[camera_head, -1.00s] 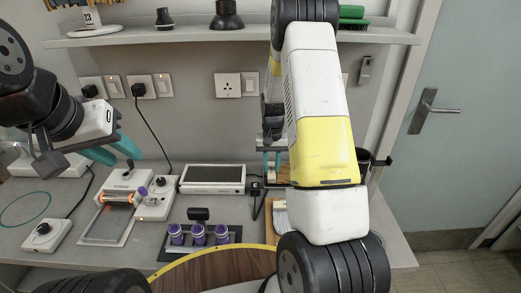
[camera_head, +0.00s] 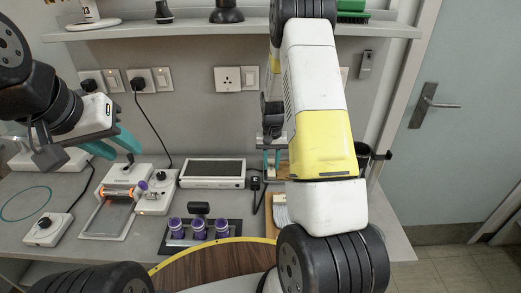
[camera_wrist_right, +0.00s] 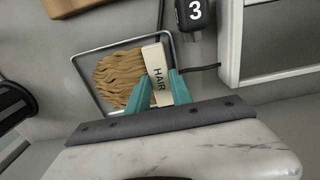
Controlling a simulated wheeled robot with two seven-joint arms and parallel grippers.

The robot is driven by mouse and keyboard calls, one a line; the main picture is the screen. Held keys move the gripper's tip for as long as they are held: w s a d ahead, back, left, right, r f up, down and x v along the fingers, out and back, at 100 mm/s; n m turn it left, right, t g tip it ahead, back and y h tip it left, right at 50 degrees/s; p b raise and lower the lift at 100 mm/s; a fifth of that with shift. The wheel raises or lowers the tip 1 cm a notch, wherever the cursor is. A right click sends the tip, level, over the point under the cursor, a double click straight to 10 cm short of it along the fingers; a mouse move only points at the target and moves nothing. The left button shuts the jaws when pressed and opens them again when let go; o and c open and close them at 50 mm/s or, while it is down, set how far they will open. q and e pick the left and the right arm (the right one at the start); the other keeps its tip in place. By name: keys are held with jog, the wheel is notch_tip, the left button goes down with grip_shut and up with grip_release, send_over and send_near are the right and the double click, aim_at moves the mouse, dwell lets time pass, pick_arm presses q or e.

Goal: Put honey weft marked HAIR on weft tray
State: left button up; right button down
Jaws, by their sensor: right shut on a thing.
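The honey weft (camera_wrist_right: 120,75) is a wavy golden-brown bundle with a white band marked HAIR (camera_wrist_right: 158,75), in the right wrist view. My right gripper (camera_wrist_right: 162,84) has its teal fingers shut on the banded end. The weft overlaps the weft tray (camera_wrist_right: 105,43), a grey square tray with a pale metal rim. I cannot tell whether the weft touches the tray floor. In the head view my right gripper (camera_head: 271,166) is partly hidden by my arm, and the weft is not clearly visible. My left gripper (camera_head: 127,156) is open and empty above the left side of the table.
A black piece marked 3 (camera_wrist_right: 194,14) and a cable lie beside the tray. A flat screen device (camera_head: 213,172) stands left of my right gripper.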

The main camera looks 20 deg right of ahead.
jog(key=c, duration=0.7)
grip_release()
jog(key=shift+o, duration=0.2)
jog(key=shift+r, duration=3.5)
jog(key=shift+r, duration=0.1)
